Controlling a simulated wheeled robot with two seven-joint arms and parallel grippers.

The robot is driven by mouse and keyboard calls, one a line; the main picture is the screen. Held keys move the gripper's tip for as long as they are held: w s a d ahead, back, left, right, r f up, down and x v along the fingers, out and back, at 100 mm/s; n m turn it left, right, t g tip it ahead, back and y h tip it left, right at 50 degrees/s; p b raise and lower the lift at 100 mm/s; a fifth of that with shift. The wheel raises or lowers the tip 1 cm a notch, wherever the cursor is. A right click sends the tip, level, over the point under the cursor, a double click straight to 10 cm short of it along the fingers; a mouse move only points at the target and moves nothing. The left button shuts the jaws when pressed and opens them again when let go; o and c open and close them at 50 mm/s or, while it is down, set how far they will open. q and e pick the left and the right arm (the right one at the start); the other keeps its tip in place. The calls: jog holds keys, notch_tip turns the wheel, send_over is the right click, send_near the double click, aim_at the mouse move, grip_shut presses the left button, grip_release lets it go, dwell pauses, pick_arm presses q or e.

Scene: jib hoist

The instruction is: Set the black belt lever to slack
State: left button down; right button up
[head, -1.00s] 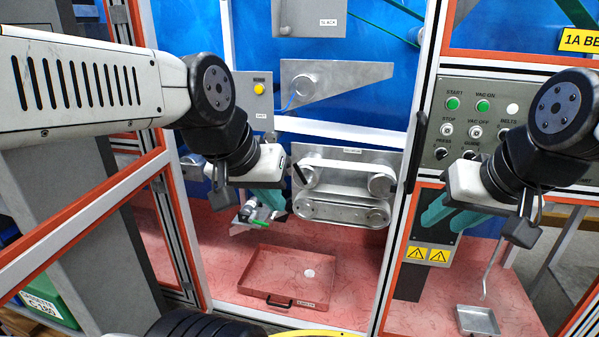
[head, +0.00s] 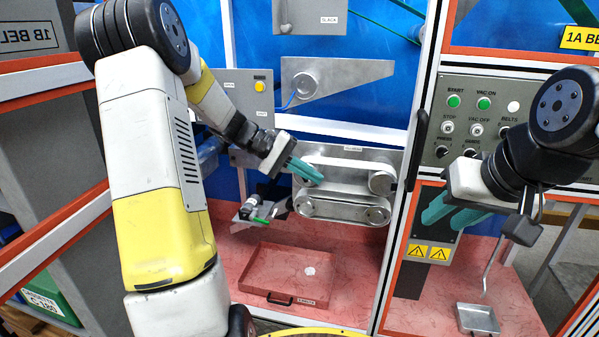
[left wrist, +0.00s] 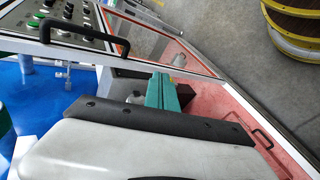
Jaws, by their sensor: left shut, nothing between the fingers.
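The belt unit (head: 345,163), a metal plate with rollers and two belts, is on the back wall of the cabinet. My left gripper (head: 318,178) is shut and empty, its teal fingers in front of the unit's upper left roller. I cannot tell whether they touch the unit. The black belt lever is not clearly visible; my left gripper covers the place by that roller. A label reading SLACK is on a grey box (head: 300,14) above. The left wrist view shows the shut teal fingers (left wrist: 160,92) but no lever. My right gripper (head: 440,216) looks open before the right panel.
A red tray (head: 265,268) with a white disc lies on the cabinet floor below. An upright frame post with a black handle (head: 421,128) stands right of the belt unit. A button panel (head: 470,125) and a small metal tray (head: 478,320) are farther right.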

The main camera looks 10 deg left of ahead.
pick_arm(q)
jog(key=w+a+f+n+t+h, duration=0.55)
jog(key=w+a+f, duration=0.35)
jog(key=w+a, duration=0.25)
jog(key=w+a+f+n+t+y, duration=0.2)
jog(key=a+f+n+t, duration=0.3)
jog(key=a+f+t, duration=0.3)
jog(key=w+a+t, duration=0.1)
jog(key=a, duration=0.1)
jog(key=shift+a+f, duration=0.15)
jog(key=shift+a, duration=0.15)
jog(key=shift+w+d, duration=0.1)
jog(key=s+d+r+x, duration=0.1)
jog(key=s+x, duration=0.1)
jog(key=x, duration=1)
jog(key=shift+w+d+r, duration=0.2)
jog(key=shift+d+r, duration=0.05)
jog(key=shift+d, duration=0.2)
